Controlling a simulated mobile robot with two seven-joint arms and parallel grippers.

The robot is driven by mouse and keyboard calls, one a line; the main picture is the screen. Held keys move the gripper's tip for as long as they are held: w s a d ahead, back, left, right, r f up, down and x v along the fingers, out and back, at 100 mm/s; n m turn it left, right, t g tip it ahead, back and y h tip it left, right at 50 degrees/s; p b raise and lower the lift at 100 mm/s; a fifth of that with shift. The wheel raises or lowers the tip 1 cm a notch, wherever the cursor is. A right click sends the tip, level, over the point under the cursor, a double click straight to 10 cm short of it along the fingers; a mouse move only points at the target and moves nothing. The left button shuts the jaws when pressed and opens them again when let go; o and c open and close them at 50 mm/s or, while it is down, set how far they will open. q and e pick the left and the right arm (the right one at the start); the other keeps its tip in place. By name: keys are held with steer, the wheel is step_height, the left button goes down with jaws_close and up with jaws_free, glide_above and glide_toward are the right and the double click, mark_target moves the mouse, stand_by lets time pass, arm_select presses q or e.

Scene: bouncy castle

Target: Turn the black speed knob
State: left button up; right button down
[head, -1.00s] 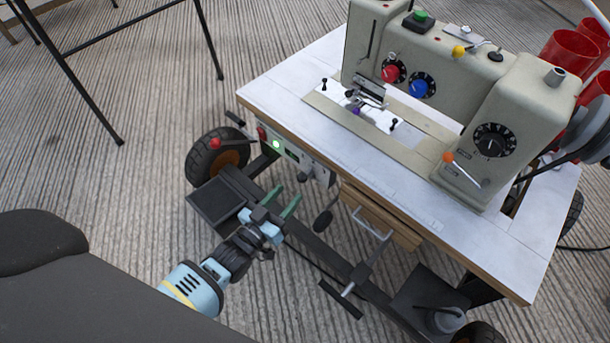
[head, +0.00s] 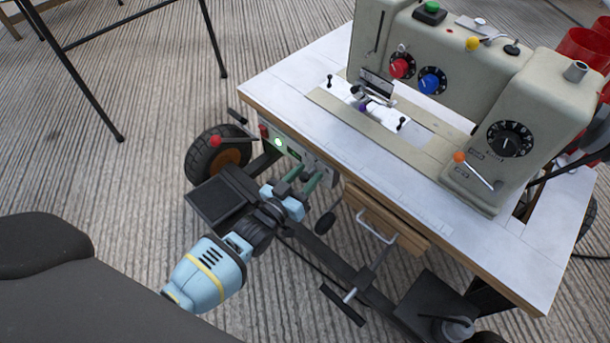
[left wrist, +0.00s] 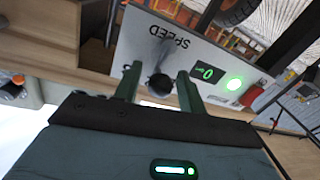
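The black speed knob (left wrist: 160,84) shows in the left wrist view on a pale panel (left wrist: 205,52) lettered SPEED. My left gripper (left wrist: 158,82) is open, with one green finger on each side of the knob and a gap on both sides. Whether the fingers reach fully around it is hard to tell. A display reading 0 (left wrist: 208,74) and a lit green light (left wrist: 234,84) sit beside it. In the head view my left gripper (head: 308,175) is at the panel (head: 300,153) under the table edge and hides the knob. My right gripper is not in view.
The white tabletop (head: 400,190) with a beige sewing machine (head: 530,105) overhangs the panel. A wooden drawer (head: 385,215) lies right of the gripper. A red-ended lever (head: 216,140) and a wheel (head: 215,160) are to the left. A black pedal bar (head: 343,303) is below.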

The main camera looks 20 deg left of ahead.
arm_select(q)
steer(key=c, duration=0.7)
steer(key=shift+c, duration=0.5)
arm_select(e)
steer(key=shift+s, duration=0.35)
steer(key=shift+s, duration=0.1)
arm_select(q)
steer(key=shift+d+m, duration=0.1)
steer(key=shift+m, duration=0.2)
steer(key=shift+s+d+f+m, duration=0.1)
steer(key=shift+s+d+m, duration=0.1)
steer(key=shift+m, duration=0.6)
steer(key=shift+s+d+f+m+b, duration=0.1)
steer(key=shift+d+m+b, duration=0.15)
steer(key=shift+m, duration=0.7)
steer(key=shift+d+f+m+b, duration=0.1)
steer(key=shift+d+m, duration=0.1)
steer(key=shift+m, duration=0.75)
jaws_close()
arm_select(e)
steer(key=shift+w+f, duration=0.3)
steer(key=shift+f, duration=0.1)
arm_select(q)
jaws_free()
steer(key=shift+t+h, duration=0.3)
jaws_close()
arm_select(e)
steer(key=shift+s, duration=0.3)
